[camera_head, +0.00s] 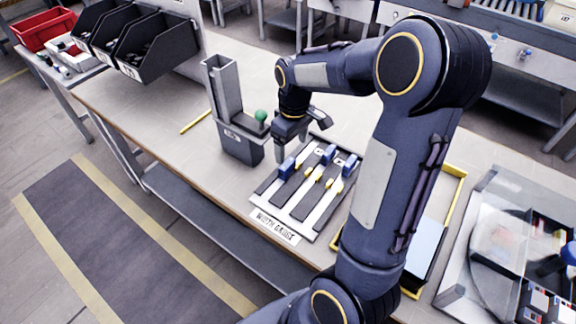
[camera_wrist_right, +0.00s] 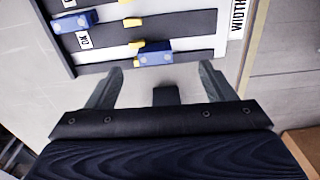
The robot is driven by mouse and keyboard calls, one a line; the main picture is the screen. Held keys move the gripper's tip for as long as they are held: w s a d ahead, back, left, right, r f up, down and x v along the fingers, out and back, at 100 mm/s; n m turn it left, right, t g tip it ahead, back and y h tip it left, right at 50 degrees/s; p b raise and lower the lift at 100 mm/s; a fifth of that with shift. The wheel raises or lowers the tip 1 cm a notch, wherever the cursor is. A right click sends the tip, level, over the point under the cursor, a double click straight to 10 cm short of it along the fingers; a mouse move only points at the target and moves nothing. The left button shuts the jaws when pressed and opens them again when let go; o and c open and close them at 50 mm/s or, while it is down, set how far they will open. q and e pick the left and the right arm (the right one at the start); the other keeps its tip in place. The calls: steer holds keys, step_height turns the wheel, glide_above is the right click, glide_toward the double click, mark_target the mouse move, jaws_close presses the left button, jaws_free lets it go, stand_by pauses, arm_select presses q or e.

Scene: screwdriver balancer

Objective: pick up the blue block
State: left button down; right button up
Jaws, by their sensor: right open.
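The width gauge board (camera_head: 296,222) lies on the table with dark bars and light slots, and three blue blocks sit on it. One blue block (camera_head: 287,168) is at the left, near my right gripper; the others are the middle blue block (camera_head: 328,154) and the right blue block (camera_head: 350,165). My right gripper (camera_head: 306,140) is above the board's far left edge, open and empty. In the right wrist view, a blue block (camera_wrist_right: 155,58) lies ahead, between the lines of the two open fingers (camera_wrist_right: 160,72), not gripped. Another blue block (camera_wrist_right: 74,22) lies further left. My left gripper is out of view.
A grey upright holder with a green knob (camera_head: 261,116) stands left of the gripper. A yellow-edged tray (camera_head: 452,200) is partly hidden behind my right arm. Black bins (camera_head: 155,47) stand at the back left. The front-left tabletop is mostly clear.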

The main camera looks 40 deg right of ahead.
mark_target(289, 164)
steer(key=f, duration=0.3)
steer(key=w+f, duration=0.1)
steer(key=f, duration=0.4)
steer(key=shift+w+d+f+p, duration=0.2)
steer(key=shift+d+f+p, duration=0.05)
steer(key=shift+f+p, duration=0.1)
steer(key=shift+c, duration=0.3)
steer(key=c, duration=1)
steer(key=shift+r, duration=0.2)
